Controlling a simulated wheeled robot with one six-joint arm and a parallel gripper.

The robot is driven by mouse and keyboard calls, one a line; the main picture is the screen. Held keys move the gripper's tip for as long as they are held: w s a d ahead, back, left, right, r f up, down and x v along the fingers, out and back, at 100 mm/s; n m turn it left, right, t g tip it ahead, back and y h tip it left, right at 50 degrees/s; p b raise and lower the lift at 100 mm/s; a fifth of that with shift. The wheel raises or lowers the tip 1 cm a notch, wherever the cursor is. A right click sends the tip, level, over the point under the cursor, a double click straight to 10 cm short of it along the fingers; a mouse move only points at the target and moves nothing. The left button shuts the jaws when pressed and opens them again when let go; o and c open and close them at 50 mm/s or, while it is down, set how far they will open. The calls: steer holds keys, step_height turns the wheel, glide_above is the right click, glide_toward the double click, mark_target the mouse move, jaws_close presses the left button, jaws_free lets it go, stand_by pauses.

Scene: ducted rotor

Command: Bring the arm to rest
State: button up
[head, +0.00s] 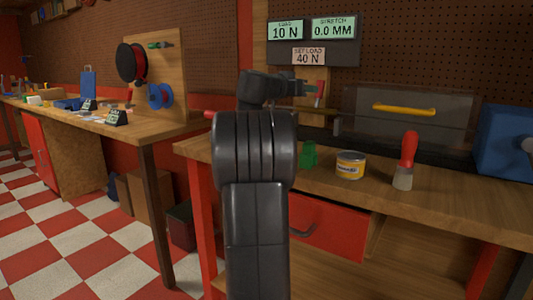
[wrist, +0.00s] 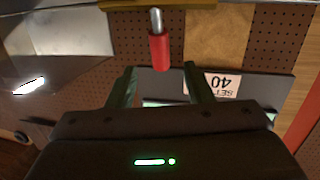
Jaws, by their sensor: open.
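My arm stands upright in the middle of the head view, and its wrist is bent over to the right. My gripper (head: 308,89) is at the upper end, raised well above the workbench (head: 462,205). In the wrist view my gripper (wrist: 162,83) has its two dark fingers apart with nothing held between them. A red-handled tool with a metal shaft (wrist: 159,52) shows beyond the fingertips in the wrist view. A red piece (head: 320,93) also shows just beyond the gripper in the head view. I cannot tell how far it is from the fingers.
On the workbench are a green object (head: 309,156), a yellow can (head: 350,165), a red-handled brush (head: 406,160) and a blue box (head: 506,142). A clear-covered case with a yellow handle (head: 404,109) stands behind. Display panels (head: 309,57) hang above. Another bench (head: 150,128) stands left.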

mark_target(316, 94)
steer(key=x, duration=0.7)
steer(key=shift+w+d, duration=0.1)
steer(key=shift+d, duration=0.05)
